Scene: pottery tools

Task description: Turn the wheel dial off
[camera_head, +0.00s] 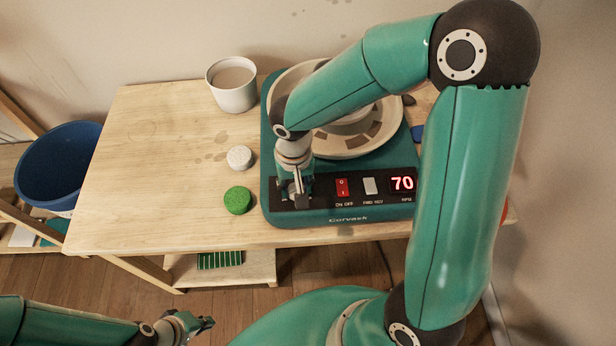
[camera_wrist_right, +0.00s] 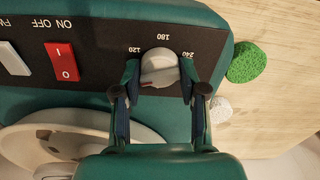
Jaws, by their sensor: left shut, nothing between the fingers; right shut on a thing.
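The pottery wheel (camera_head: 350,215) is a teal machine on the wooden table, with a dark front panel. Its round grey dial (camera_wrist_right: 160,68) shows in the right wrist view, with the marks 120, 180 and 240 around it. My right gripper (camera_wrist_right: 158,85) is shut on the dial, one finger on each side. In the head view the gripper (camera_head: 303,198) comes down over the left end of the panel and hides the dial. My left gripper (camera_head: 205,324) is shut and empty, low at the left, away from the table.
A red ON/OFF switch (camera_head: 342,187) and a white switch (camera_head: 369,186) sit right of the dial. A green sponge (camera_head: 238,200), a whitish sponge (camera_head: 239,157) and a cup (camera_head: 232,86) stand left of the wheel. The table's left part is clear.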

